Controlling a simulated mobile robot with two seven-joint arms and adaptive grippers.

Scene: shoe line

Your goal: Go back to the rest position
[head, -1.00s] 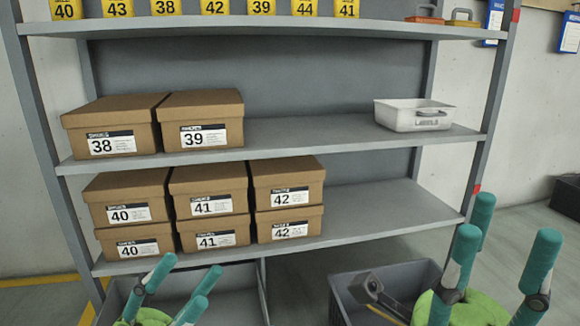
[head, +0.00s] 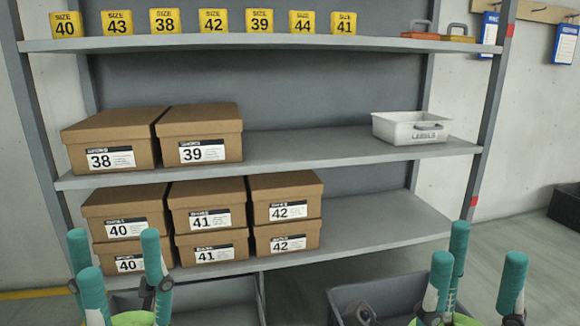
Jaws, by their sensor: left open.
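My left gripper (head: 118,283) is at the bottom left of the head view, its teal fingers pointing up and spread apart. It is open and empty, in front of the shelf and the size 40 boxes. My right gripper (head: 478,285) is at the bottom right, its teal fingers also spread with nothing between them. It stands in front of the right-hand grey bin. The lower parts of both grippers are cut off by the picture's edge.
The grey shelf (head: 345,150) holds brown shoe boxes (head: 200,135) on two levels, a white labels tray (head: 411,128) and yellow size cards (head: 213,20). Two grey bins, left (head: 232,290) and right (head: 385,286), sit below. A dark tool-like thing (head: 360,314) lies in the right bin.

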